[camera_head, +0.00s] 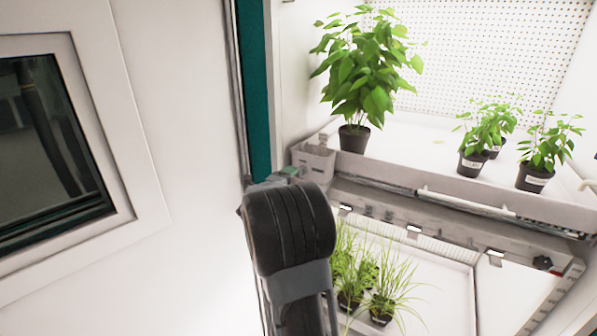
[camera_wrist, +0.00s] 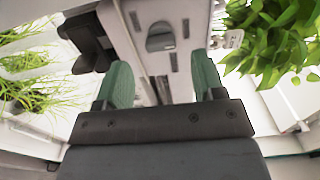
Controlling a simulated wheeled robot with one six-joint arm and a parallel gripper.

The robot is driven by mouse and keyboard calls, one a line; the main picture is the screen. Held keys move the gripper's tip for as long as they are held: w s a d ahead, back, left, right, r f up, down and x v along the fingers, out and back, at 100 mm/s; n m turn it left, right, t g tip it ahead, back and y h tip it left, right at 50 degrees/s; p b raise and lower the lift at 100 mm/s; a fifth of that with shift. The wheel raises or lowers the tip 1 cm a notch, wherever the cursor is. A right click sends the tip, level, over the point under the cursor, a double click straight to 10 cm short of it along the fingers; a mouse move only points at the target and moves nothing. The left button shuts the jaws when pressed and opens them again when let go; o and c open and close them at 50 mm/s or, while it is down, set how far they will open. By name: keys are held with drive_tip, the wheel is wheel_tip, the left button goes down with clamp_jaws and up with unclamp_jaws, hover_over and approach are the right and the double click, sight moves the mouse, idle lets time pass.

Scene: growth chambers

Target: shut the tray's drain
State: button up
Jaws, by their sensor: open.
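The upper tray (camera_head: 455,190) is a pale tray on the chamber's upper shelf, with a grey box (camera_head: 313,163) at its left front corner. My gripper (camera_head: 289,173) is near this corner, mostly hidden behind my dark wrist in the head view. In the wrist view my gripper (camera_wrist: 162,84) is open, with two green fingers apart and nothing held. A small grey rounded tab (camera_wrist: 160,37) shows beyond and between the fingertips. A black fitting (camera_wrist: 88,38) is left of it. I cannot tell which of these is the drain, or its state.
A large leafy plant (camera_head: 367,65) stands by the box, with smaller potted plants (camera_head: 535,155) to the right. Grassy pots (camera_head: 375,285) stand on the lower shelf. A white door with a window (camera_head: 50,135) fills the left. A black knob (camera_head: 542,262) sits lower right.

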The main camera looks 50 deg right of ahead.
sight(298, 174)
drive_tip(key=shift+p+x, duration=0.5)
drive_tip(key=shift+x, duration=1.95)
drive_tip(key=shift+c, duration=0.4)
drive_tip(key=c, duration=0.8)
drive_tip(key=shift+c, duration=0.2)
